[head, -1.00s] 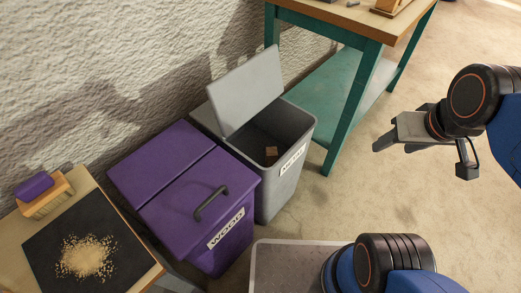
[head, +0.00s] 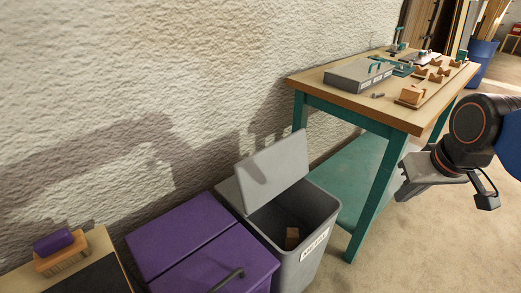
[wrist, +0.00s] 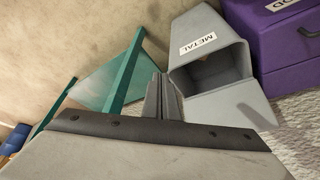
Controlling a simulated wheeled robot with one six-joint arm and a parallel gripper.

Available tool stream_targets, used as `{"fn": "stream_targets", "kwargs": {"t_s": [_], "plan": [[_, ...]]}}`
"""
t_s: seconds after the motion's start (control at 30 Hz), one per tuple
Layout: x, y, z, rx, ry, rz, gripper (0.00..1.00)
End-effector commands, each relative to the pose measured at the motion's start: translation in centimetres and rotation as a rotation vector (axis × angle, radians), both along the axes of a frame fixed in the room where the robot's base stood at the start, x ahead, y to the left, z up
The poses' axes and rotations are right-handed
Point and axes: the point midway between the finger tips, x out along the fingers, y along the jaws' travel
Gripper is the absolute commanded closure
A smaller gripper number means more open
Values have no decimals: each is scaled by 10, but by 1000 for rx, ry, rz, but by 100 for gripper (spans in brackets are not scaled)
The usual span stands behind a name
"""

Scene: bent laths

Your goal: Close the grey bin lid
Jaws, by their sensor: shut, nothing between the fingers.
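The grey bin (head: 326,262), labelled METAL, stands against the wall with its top open. Its grey lid (head: 284,166) is raised and leans back towards the wall. A small brown block (head: 292,238) lies inside. My gripper (head: 402,194) is shut and empty, to the right of the bin and apart from it. In the wrist view the shut fingers (wrist: 161,97) appear beside the bin (wrist: 198,28), with the lid (wrist: 228,104) below the bin's dark opening.
A purple bin (head: 190,235) with its lid down stands left of the grey bin. A green-legged workbench (head: 345,108) with several items on it stands right of and behind the grey bin. A brush (head: 62,258) lies on a table at the lower left.

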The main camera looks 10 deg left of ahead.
Motion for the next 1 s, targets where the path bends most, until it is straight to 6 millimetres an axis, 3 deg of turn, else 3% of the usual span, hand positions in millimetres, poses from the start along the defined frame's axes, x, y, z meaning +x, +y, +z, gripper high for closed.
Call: {"fn": "stream_targets", "kwargs": {"t_s": [0.2,0.5,0.8,1.0], "plan": [[62,50,27,-8,21,140,100],[138,138,45,-17,44,322,100],[197,248,43,-32,67,506,100],[223,326,32,-40,78,620,100]]}}
